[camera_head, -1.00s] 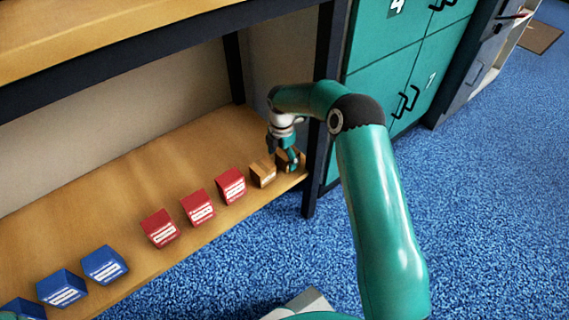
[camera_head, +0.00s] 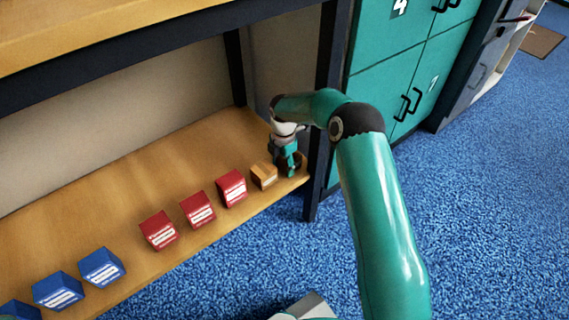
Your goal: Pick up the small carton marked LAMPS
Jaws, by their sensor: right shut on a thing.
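Two small brown cartons are at the right end of the wooden shelf. One brown carton (camera_head: 264,175) stands free beside my right gripper. My right gripper (camera_head: 289,172) points down at the shelf's right end and is shut on the other brown carton (camera_head: 298,162). That carton is mostly hidden behind the fingers, and I cannot tell whether it is off the shelf. The labels are too small to read, so I cannot tell which carton says LAMPS. My left gripper is not in view.
Red cartons (camera_head: 198,210) and blue cartons (camera_head: 102,266) stand in a row along the front of the wooden shelf (camera_head: 130,190). A dark rack post (camera_head: 320,150) stands just right of my gripper. Green lockers (camera_head: 410,75) stand beyond it. The shelf behind the row is clear.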

